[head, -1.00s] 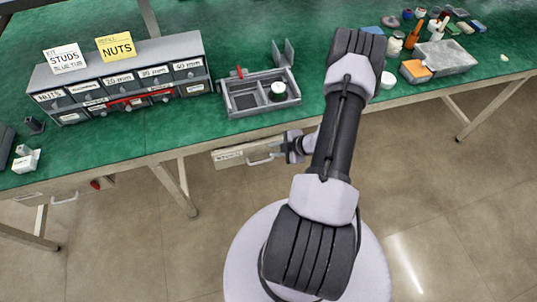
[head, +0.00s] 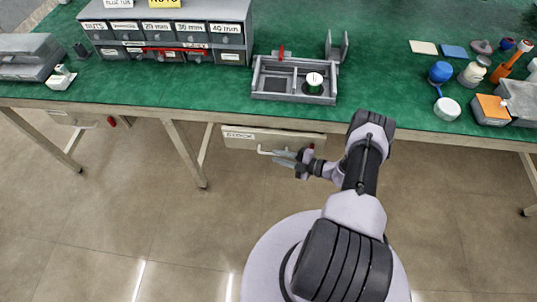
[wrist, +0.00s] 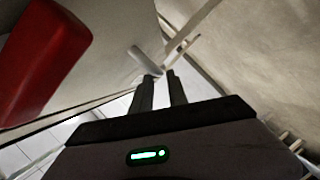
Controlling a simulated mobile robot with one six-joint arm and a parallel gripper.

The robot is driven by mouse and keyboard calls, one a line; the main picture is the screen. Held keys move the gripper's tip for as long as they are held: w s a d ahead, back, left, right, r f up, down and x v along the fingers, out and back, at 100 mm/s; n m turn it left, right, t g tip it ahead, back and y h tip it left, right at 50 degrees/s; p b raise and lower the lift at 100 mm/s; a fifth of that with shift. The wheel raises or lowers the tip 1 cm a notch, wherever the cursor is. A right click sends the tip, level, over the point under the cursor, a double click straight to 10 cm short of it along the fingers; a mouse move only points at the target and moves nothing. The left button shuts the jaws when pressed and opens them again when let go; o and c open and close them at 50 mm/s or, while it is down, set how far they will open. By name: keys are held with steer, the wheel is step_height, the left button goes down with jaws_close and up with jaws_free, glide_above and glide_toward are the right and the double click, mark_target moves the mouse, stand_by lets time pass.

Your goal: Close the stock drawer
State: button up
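The stock drawer (head: 290,139) is a pale front with a "STOCK" label, just below the bench's front edge in the head view. Its pale bar handle (head: 265,152) sticks out in front. How far the drawer stands out is hard to tell from above. My gripper (head: 288,158) is at the right part of the handle. In the wrist view the fingers of my gripper (wrist: 160,76) are a narrow gap apart, with the handle (wrist: 146,61) between the tips, so they look shut on it. The contact itself is small and dark.
The green bench (head: 200,88) runs above the drawer. It carries a grey parts cabinet (head: 240,32), a grey tray (head: 290,97) and jars. A bench leg (head: 187,155) stands left of the drawer. A red part (wrist: 45,60) fills the wrist view's left. The floor in front is clear.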

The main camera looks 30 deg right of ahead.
mark_target(268, 153)
steer(key=b+x, duration=0.1)
steer(key=x, duration=0.4)
steer(key=shift+w, duration=0.1)
jaws_close()
stand_by(1.3)
